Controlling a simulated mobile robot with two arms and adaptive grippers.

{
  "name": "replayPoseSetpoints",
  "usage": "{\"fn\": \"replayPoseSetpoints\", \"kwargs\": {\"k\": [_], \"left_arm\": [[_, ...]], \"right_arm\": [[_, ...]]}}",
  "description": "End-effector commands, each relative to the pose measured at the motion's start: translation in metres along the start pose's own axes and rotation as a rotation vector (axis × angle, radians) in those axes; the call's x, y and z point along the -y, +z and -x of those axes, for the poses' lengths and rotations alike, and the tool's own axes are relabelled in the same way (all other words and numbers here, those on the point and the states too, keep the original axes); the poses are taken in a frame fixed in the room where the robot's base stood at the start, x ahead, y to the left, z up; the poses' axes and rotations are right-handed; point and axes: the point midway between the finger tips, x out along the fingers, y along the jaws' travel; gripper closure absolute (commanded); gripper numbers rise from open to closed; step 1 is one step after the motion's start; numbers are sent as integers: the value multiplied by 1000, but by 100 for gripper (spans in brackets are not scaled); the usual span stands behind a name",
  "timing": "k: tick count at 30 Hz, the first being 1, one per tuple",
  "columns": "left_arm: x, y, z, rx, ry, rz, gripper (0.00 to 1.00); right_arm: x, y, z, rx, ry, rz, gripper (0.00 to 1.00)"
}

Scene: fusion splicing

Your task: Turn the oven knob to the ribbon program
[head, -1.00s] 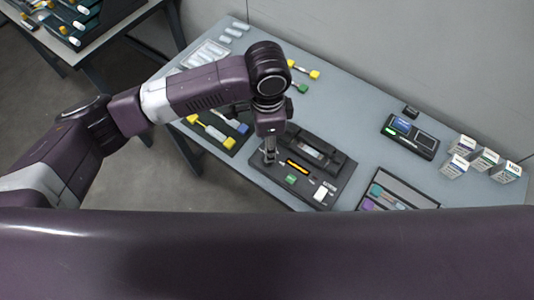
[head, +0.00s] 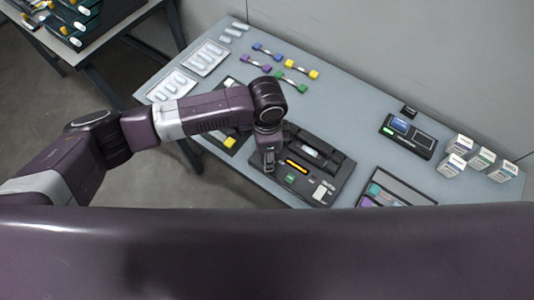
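A black device (head: 322,178) with a glowing orange slot (head: 297,166) and a small green display (head: 290,178) sits near the front edge of the grey table; the slot looks like the oven's. My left gripper (head: 268,164) points down over the left end of this device, left of the orange slot. Its fingers are small and dark here, so I cannot tell whether they are open or touch anything. I cannot make out the knob; the gripper may hide it. My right gripper is not in view.
Colored connector pieces (head: 291,84) and pale trays (head: 206,58) lie at the back left. A device with a blue screen (head: 400,125) and several small boxes (head: 481,157) stand to the right. A tool case (head: 400,190) lies at the front right. The table's middle right is clear.

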Motion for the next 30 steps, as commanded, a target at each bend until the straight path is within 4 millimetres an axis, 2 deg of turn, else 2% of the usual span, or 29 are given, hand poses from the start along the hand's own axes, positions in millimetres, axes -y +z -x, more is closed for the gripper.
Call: {"fn": "replayPoseSetpoints", "kwargs": {"k": [1, 9, 20, 30], "left_arm": [[0, 0, 0, 0, 0, 0, 72], [0, 0, 0, -1, 0, 0, 100], [0, -1, 2, -1, 0, -63, 100], [0, -1, 3, -1, 2, -316, 100]], "right_arm": [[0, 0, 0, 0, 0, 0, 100], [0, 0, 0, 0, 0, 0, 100], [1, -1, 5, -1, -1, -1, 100], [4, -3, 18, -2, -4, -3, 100]]}}
